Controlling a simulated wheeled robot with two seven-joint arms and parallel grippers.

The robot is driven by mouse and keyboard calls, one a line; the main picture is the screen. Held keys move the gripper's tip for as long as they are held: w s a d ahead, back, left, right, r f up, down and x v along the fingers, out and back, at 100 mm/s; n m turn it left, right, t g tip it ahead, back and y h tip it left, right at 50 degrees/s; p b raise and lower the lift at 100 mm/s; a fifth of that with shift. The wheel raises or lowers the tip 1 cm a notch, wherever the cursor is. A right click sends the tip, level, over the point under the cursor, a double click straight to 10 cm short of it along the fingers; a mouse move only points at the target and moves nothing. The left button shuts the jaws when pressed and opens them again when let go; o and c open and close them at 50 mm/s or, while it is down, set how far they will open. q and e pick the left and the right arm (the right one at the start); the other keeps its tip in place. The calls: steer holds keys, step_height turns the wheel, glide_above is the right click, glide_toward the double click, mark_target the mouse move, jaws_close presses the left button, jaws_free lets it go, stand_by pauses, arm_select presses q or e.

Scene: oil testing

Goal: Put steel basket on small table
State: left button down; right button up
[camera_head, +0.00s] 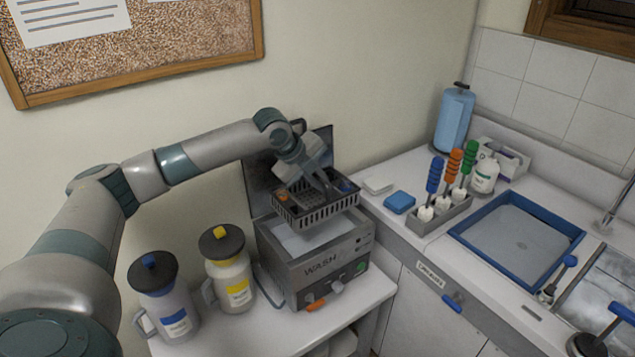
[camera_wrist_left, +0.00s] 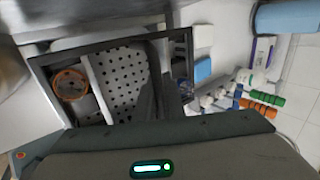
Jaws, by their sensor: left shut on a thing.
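The steel basket (camera_head: 318,215) is a dark slotted tray with a perforated floor. It hangs over the open wash machine (camera_head: 318,262), whose box is grey and marked WASH. My left gripper (camera_head: 326,188) reaches in from the left and is shut on the basket. In the left wrist view the basket (camera_wrist_left: 122,78) shows its perforated floor, a divider and an orange ring-shaped part (camera_wrist_left: 70,85). The small white table (camera_head: 262,335) carries the wash machine and two jugs. The exact grip point is partly hidden by the gripper. My right gripper is not in view.
A jug with a blue label (camera_head: 165,300) and one with a yellow label (camera_head: 228,270) stand left of the machine. The counter at right holds a blue sponge (camera_head: 399,202), a rack of colored-handled tools (camera_head: 440,213) and a blue-rimmed tray (camera_head: 515,245). The table's front strip is bare.

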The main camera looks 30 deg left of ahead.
arm_select(q)
steer(key=s+d+f+n+y, duration=0.25)
steer(key=s+d+n, duration=0.2)
steer(key=d, duration=0.65)
steer(key=s+d+f+n+y, duration=0.2)
steer(key=s+d+n+y, duration=0.3)
steer(key=d, duration=0.6)
steer(key=s+a+r+n+g+y, duration=0.1)
steer(key=s+n+g, duration=0.5)
steer(key=s+n, duration=0.7)
steer(key=shift+s+a+r+y+b, duration=0.15)
steer(key=shift+s+r+y+b, duration=0.25)
steer(key=shift+s+r, duration=0.55)
steer(key=shift+s+a+f, duration=0.1)
steer(key=shift+s+f, duration=0.05)
